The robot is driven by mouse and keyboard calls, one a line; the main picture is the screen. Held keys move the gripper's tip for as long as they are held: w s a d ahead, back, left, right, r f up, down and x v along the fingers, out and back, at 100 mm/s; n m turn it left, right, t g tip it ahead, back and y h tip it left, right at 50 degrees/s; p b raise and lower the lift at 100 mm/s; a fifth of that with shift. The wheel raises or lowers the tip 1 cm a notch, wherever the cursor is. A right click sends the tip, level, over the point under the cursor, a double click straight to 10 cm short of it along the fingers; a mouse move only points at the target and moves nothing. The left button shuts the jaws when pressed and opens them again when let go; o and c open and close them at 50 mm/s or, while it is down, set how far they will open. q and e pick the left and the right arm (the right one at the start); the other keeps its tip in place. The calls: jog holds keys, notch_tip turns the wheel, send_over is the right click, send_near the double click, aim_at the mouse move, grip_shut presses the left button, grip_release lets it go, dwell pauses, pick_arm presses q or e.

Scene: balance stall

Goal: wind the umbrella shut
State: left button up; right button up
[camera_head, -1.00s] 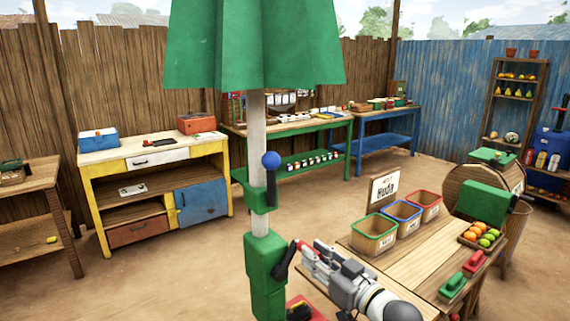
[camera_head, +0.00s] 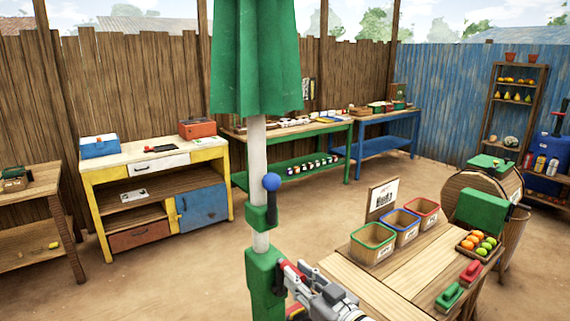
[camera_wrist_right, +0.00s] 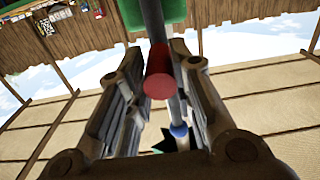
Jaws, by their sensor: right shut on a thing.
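The green umbrella (camera_head: 256,60) hangs in narrow folds at the top of the head view; its top is out of frame. Its pale pole (camera_head: 258,150) runs down through a green collar with a blue ball-topped lever (camera_head: 271,185) into a green crank housing (camera_head: 264,275). My right gripper (camera_head: 287,273) is at the housing's right side. The right wrist view shows its two fingers on either side of the red crank handle (camera_wrist_right: 158,76), closed on it. The crank arm is mostly hidden by the gripper. My left gripper is not in view.
A wooden table (camera_head: 400,270) with three bins (camera_head: 372,243), a fruit tray (camera_head: 477,245) and a sign stands close on the right. A barrel (camera_head: 510,190) is behind it. Workbenches line the fence. The ground left of the pole is clear.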

jog(key=o, duration=0.7)
jog(key=shift+o, duration=1.3)
jog(key=shift+s+d+f, duration=0.1)
jog(key=shift+s+d, duration=0.05)
jog(key=shift+s, duration=0.05)
jog(key=shift+o, duration=0.3)
jog(key=p+v, duration=0.1)
jog(key=v, duration=0.3)
jog(key=shift+s+d+p, duration=0.15)
jog(key=shift+s+p, duration=0.15)
jog(key=shift+p, duration=0.1)
jog(key=p+v, duration=0.1)
jog(key=v, duration=0.3)
jog(key=shift+w, duration=0.1)
